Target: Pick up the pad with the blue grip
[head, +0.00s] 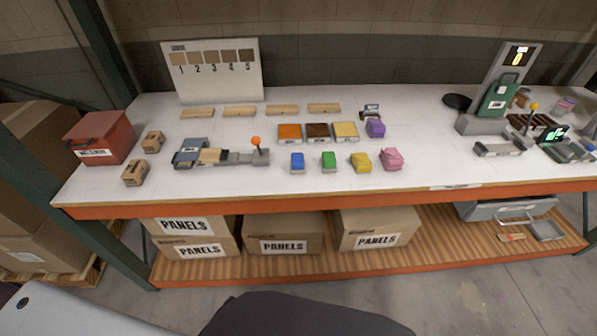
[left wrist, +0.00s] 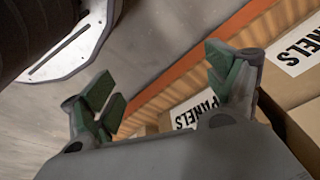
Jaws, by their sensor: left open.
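The pad with the blue grip (head: 297,162) stands near the front edge of the white table top (head: 230,184), left of a pad with a green grip (head: 328,161). Yellow (head: 361,162) and pink (head: 392,159) ones follow to the right, and a purple one (head: 375,128) stands behind. My left gripper (left wrist: 165,80) shows in the left wrist view with its green-padded fingers apart and nothing between them. It is away from the blue pad, facing the lower shelf and floor. My right gripper is in neither view.
Colorant trays (head: 290,132) sit behind the pads. A device with an orange-knobbed lever (head: 256,143) stands to their left. The orange shelf beam (head: 330,200) runs along the front.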

